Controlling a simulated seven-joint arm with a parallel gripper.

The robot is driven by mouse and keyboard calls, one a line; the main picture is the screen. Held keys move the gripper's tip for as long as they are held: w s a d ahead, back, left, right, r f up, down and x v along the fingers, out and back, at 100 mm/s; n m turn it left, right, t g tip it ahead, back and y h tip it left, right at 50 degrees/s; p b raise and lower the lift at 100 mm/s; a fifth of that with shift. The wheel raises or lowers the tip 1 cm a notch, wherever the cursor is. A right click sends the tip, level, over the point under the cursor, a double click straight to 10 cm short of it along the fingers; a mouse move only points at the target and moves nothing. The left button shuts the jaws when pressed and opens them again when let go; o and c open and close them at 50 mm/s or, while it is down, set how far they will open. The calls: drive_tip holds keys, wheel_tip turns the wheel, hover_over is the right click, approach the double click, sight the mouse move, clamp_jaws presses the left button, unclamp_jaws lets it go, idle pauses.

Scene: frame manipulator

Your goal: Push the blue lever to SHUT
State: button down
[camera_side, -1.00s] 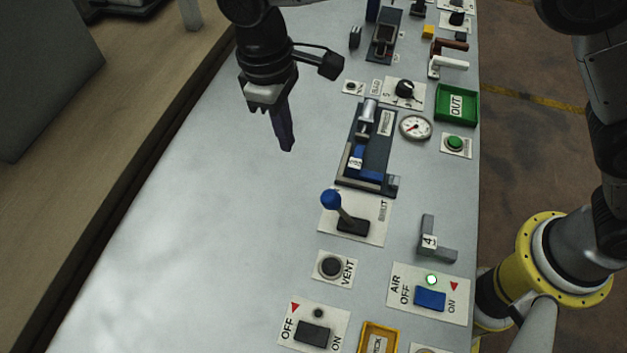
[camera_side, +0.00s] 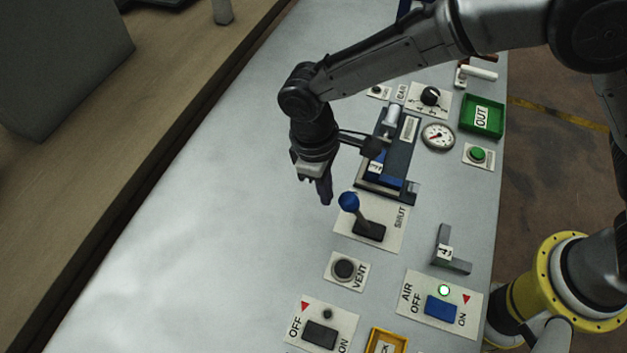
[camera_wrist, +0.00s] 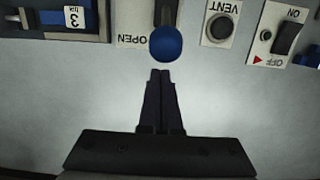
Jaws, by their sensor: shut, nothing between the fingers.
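The blue lever (camera_side: 349,202) is a blue ball on a short stick rising from a dark slot block on a white plate (camera_side: 393,235). It tilts to the left in the side view, away from the SHUT label at the plate's right. In the wrist view the blue ball (camera_wrist: 166,44) is just ahead of the fingertips, near the OPEN label. My gripper (camera_side: 326,199) is shut and empty, to the left of the ball and apart from it in the side view. It shows in the wrist view (camera_wrist: 161,74) too, with both fingers together.
Behind the lever is a dark fixture (camera_side: 389,160) with a blue block. The VENT button (camera_side: 344,269) lies in front. A grey bracket marked 4 (camera_side: 449,252) and the AIR switch (camera_side: 440,307) stand right. The panel left of my gripper is bare.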

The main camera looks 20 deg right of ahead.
drive_tip(key=shift+s+d+r, duration=0.35)
drive_tip(key=shift+s+d, duration=0.05)
